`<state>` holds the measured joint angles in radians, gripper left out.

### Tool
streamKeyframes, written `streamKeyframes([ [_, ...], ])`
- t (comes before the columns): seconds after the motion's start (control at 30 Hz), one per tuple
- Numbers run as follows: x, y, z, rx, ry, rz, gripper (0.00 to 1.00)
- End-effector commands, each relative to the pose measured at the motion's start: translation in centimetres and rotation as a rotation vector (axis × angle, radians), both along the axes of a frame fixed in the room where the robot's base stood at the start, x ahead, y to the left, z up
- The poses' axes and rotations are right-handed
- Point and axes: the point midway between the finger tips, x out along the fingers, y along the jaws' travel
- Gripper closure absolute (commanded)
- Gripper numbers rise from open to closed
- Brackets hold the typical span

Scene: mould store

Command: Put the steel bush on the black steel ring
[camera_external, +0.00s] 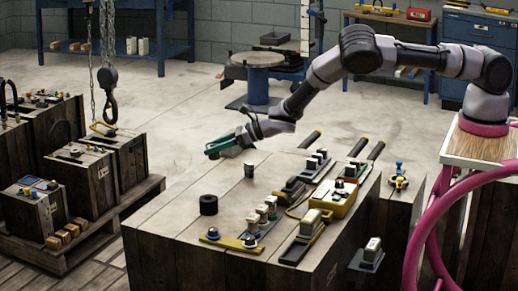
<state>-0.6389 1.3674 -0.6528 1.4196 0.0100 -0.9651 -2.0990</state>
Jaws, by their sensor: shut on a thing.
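The black steel ring (208,205) lies flat near the left edge of the wooden crate top, in the external view. My gripper (212,151), with green fingers, is above the crate's far left part, up and behind the ring and apart from it. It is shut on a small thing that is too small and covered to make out. A small dark grey cylinder (249,170), which may be the steel bush, shows upright behind and right of the ring, below my gripper's wrist. I cannot tell for sure which of the two is the bush.
The wooden crate (170,221) also bears a yellow bar (233,243), small pale-topped pieces (262,210), a yellow box (332,199) and black clamps (301,185) to the right. A chain hook (107,80) hangs over crates at left. The crate top around the ring is clear.

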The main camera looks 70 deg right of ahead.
Motion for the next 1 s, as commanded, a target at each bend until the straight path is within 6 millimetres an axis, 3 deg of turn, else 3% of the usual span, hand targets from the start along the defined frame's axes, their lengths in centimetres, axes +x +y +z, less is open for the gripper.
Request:
streamKeyframes([
  [0.03,-0.5,2.2,0.8,0.003,-0.004,0.049,1.0],
  [0.2,-2.6,8.7,2.4,0.003,-0.003,0.211,1.0],
  [0.4,-4.7,13.3,3.6,0.001,0.0,0.338,1.0],
  [0.5,-5.2,14.1,2.9,-0.001,0.004,0.362,1.0],
  [0.73,-5.3,14.2,-1.3,0.0,0.004,0.366,1.0],
  [1.0,-5.3,14.2,-3.6,0.0,0.003,0.365,1.0],
])
